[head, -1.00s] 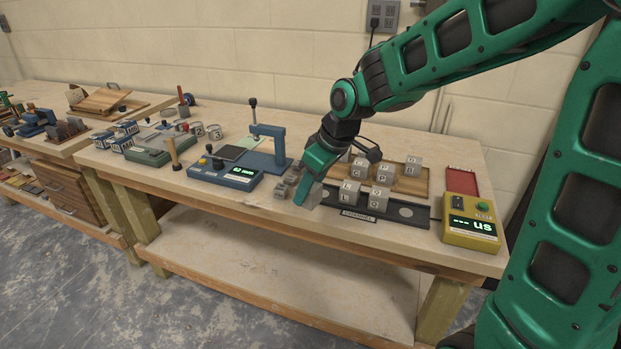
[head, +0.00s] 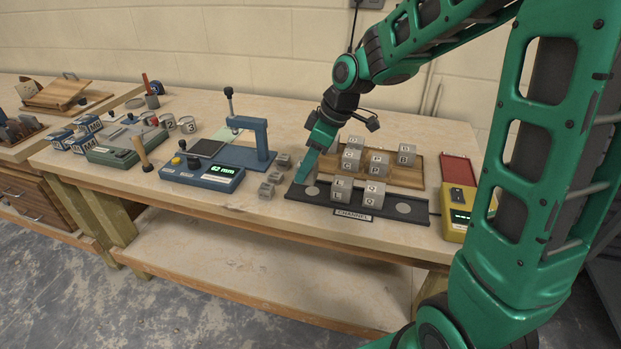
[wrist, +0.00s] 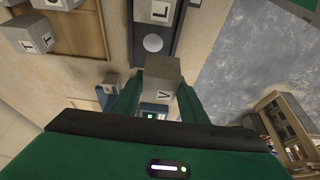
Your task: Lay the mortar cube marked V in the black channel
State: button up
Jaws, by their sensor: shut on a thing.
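The mortar cube marked V (wrist: 163,78) is between my gripper's fingers, its V face toward the wrist camera. My gripper (head: 303,172) is shut on it at the left end of the black channel (head: 408,221). In the head view the fingers mostly hide the cube. The channel also shows in the wrist view (wrist: 138,42), running away beyond the cube. A cube marked L (head: 341,190) and a cube marked Q (head: 373,194) sit in the channel. I cannot tell whether the V cube touches the channel.
A wooden tray (head: 411,178) with several lettered cubes lies just behind the channel. Small grey blocks (head: 267,190) stand left of it, near a blue gauge (head: 202,173). A yellow meter (head: 458,212) is at the right. The channel has pale discs (head: 403,208) near both ends.

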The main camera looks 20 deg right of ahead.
jog(key=shift+w+d+f, duration=0.3)
jog(key=shift+d+f, duration=0.05)
jog(key=shift+d, duration=0.15)
jog(key=shift+w+d+f, duration=0.3)
jog(key=shift+d+f, duration=0.05)
jog(key=shift+d, duration=0.15)
jog(key=shift+f, duration=1.95)
jog(key=o, duration=1.2)
jog(key=shift+f, duration=0.15)
jog(key=shift+o, duration=0.2)
jog(key=v, duration=1.2)
jog(key=s+d+f+m+g+h, duration=0.1)
jog(key=s+d+m, duration=0.3)
jog(key=s, duration=0.5)
jog(key=s+d+f+m+g+h, duration=0.1)
jog(key=s+d+m, duration=0.4)
jog(key=s, duration=0.5)
jog(key=s+d+f+m+h, duration=0.1)
jog(key=s+d+m, duration=0.3)
jog(key=s+m, duration=0.4)
jog(key=shift+s+d+f+g, duration=0.25)
jog(key=shift+s+g, duration=0.15)
jog(key=shift+s, duration=0.45)
